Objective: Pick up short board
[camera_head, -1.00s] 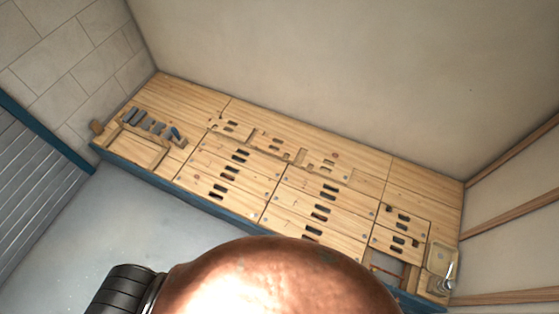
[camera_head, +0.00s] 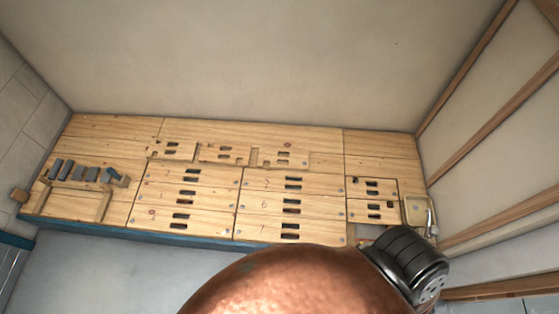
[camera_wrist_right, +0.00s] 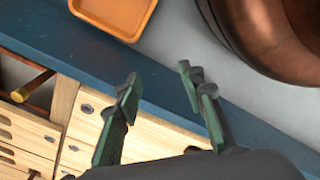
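Two short boards lie at the right of the wooden bench top in the head view: a rear one (camera_head: 388,187) and a front one (camera_head: 357,210). Each has two dark slots and lies flat in its place. Which one the task means, I cannot tell. My right gripper (camera_wrist_right: 158,80) shows in the right wrist view, open and empty, with its fingers apart over the bench's blue edge. Pale boards (camera_wrist_right: 145,138) with screws lie below and beside it. My left gripper is not in view.
Longer slotted boards (camera_head: 265,205) cover the middle of the bench. Grey parts (camera_head: 80,173) sit at its left, and a basin (camera_head: 415,212) stands at its right. An orange tray (camera_wrist_right: 112,37) lies beyond the blue edge (camera_wrist_right: 165,108). My copper body hides the lower middle of the head view.

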